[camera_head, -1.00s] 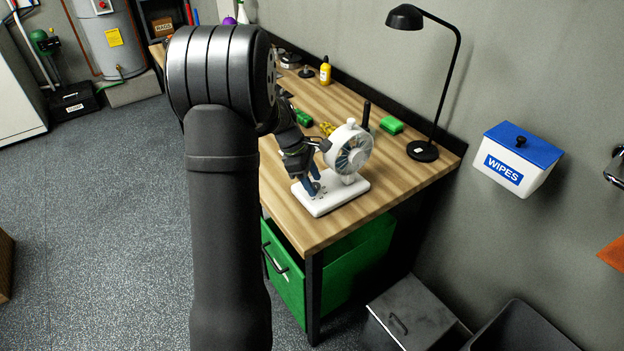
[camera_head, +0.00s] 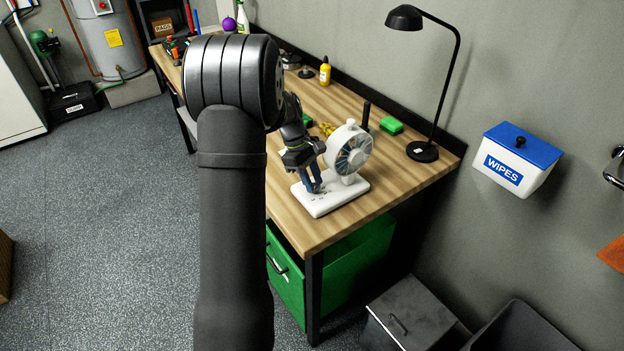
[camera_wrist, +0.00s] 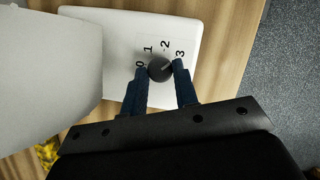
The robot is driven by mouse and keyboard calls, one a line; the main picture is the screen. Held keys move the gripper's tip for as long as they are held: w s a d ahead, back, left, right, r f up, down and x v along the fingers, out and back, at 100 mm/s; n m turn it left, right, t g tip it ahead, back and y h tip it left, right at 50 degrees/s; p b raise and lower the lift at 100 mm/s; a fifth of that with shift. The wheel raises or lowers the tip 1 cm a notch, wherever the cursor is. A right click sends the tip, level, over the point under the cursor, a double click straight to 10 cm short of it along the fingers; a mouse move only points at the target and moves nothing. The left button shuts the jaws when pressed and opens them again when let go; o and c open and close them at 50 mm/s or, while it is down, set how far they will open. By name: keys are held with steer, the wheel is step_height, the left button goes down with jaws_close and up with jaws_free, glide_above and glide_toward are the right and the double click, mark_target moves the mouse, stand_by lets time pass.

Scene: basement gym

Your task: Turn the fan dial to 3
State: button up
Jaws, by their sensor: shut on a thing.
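The white fan (camera_head: 331,146) stands upright on its white base (camera_head: 330,203) near the table's front corner. In the wrist view the base (camera_wrist: 120,25) carries a dark round dial (camera_wrist: 160,69) with the printed numbers 0, 1, 2 and 3 around it. A pale mark on the dial points up and right, roughly toward 3; its exact setting is hard to tell. My gripper (camera_wrist: 160,70) is shut on the dial, one blue finger on each side. In the head view my gripper (camera_head: 313,186) is over the base, and its fingers hide the dial.
A dark upright rod (camera_head: 366,112) stands close behind the fan. A green drawer (camera_head: 286,275) is below.

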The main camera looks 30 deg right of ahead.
steer(key=o, duration=1)
steer(key=v, duration=1.7)
steer(key=shift+w+a+r, duration=0.1)
steer(key=shift+w+r, duration=0.05)
steer(key=shift+w, duration=0.05)
steer(key=x, duration=1.7)
steer(key=shift+s, duration=0.25)
